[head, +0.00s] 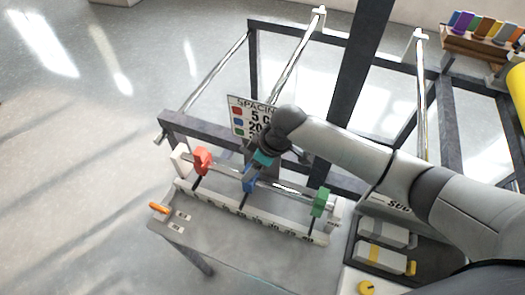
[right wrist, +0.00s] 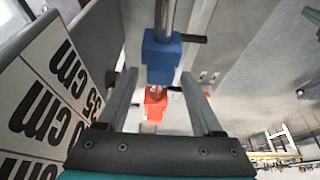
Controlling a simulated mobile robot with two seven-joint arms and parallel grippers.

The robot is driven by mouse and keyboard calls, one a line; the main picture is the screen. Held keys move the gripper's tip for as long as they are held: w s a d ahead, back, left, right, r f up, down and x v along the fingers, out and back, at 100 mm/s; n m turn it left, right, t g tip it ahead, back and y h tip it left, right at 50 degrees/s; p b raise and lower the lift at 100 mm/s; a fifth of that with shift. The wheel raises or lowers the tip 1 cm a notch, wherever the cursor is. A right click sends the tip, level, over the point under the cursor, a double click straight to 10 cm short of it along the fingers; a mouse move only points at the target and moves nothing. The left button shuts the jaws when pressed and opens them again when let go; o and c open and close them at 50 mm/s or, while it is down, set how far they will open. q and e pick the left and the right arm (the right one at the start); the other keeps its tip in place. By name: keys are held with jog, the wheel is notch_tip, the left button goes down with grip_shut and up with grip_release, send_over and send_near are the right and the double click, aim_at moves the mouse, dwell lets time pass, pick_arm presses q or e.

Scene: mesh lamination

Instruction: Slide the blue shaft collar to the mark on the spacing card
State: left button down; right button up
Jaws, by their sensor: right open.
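The blue shaft collar (head: 250,183) sits on the horizontal silver shaft between the red collar (head: 202,161) and the green collar (head: 320,202). My right gripper (head: 256,170) is open just above the blue collar. In the right wrist view the blue collar (right wrist: 161,58), with its dark lever, appears between and just past the open fingertips (right wrist: 159,75); I see gaps on both sides. The spacing card (head: 240,118) stands behind the shaft, partly hidden by my arm; large cm figures on a card (right wrist: 50,90) show at the left of the wrist view. My left gripper is not in view.
A numbered scale (head: 262,216) runs along the bench in front of the shaft. An orange-handled item (head: 159,208) lies at the bench's left edge. A dark frame with silver rods is behind.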

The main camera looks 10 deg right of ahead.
jog(key=v, duration=1.4)
jog(key=shift+d+r+p, duration=0.15)
jog(key=shift+r+p, duration=0.05)
jog(key=shift+p, duration=0.15)
jog(key=shift+s, duration=0.15)
